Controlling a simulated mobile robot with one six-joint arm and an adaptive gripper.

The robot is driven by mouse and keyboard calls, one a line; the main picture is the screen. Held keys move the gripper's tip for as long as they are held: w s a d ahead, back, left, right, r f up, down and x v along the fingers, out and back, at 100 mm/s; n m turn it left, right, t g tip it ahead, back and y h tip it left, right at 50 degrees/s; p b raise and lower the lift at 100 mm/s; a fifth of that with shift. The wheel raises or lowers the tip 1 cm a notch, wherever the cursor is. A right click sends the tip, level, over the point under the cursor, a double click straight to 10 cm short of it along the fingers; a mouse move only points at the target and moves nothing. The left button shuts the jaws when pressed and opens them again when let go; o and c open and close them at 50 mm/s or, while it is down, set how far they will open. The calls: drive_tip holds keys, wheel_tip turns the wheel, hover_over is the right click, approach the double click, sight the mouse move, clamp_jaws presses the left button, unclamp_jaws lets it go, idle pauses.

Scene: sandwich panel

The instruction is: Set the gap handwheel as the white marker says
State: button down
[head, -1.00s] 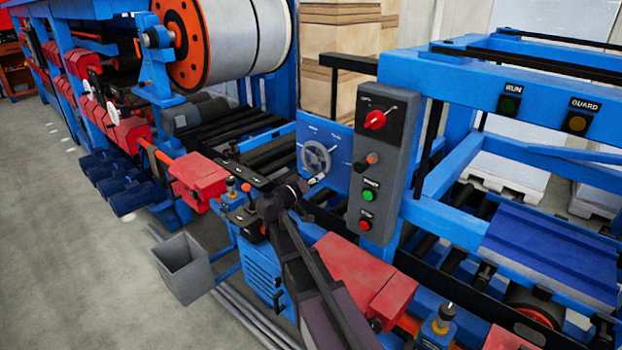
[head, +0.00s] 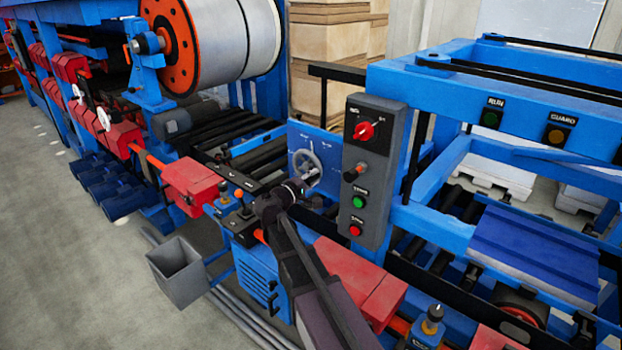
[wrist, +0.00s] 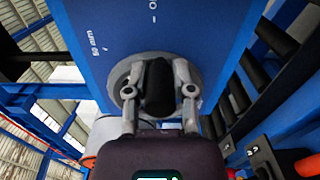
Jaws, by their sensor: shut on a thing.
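The handwheel (head: 304,155) is a grey spoked wheel on a blue panel (head: 330,136) in the head view. My gripper (head: 301,187) is at the wheel's lower side there. In the wrist view, the two fingers of my gripper (wrist: 158,90) stand on either side of a dark upright grip (wrist: 157,88), shut on it. Part of the round grey wheel (wrist: 121,73) shows behind the fingers. The blue panel (wrist: 195,40) carries white marks, including "50 mm" at left and a "0" near the top. A white marker cannot be told apart from these marks.
A grey control box (head: 368,170) with a red selector, a green button and a red button stands close right of the wheel. Black rollers (head: 225,140) lie to the left. Red covers (head: 355,275) and a grey bin (head: 176,271) are lower down.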

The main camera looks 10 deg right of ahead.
drive_tip(key=shift+r+n+p, duration=0.35)
drive_tip(key=shift+r+n, duration=0.1)
drive_tip(key=shift+n, duration=0.5)
drive_tip(key=shift+r+n+p, duration=0.35)
drive_tip(key=shift+r+n, duration=0.1)
drive_tip(key=shift+n, duration=0.5)
drive_tip(key=shift+c, duration=2.3)
unclamp_jaws()
drive_tip(key=shift+a, duration=0.15)
drive_tip(key=v, duration=1.1)
drive_tip(key=shift+s+a, duration=0.2)
drive_tip(key=shift+a, duration=0.1)
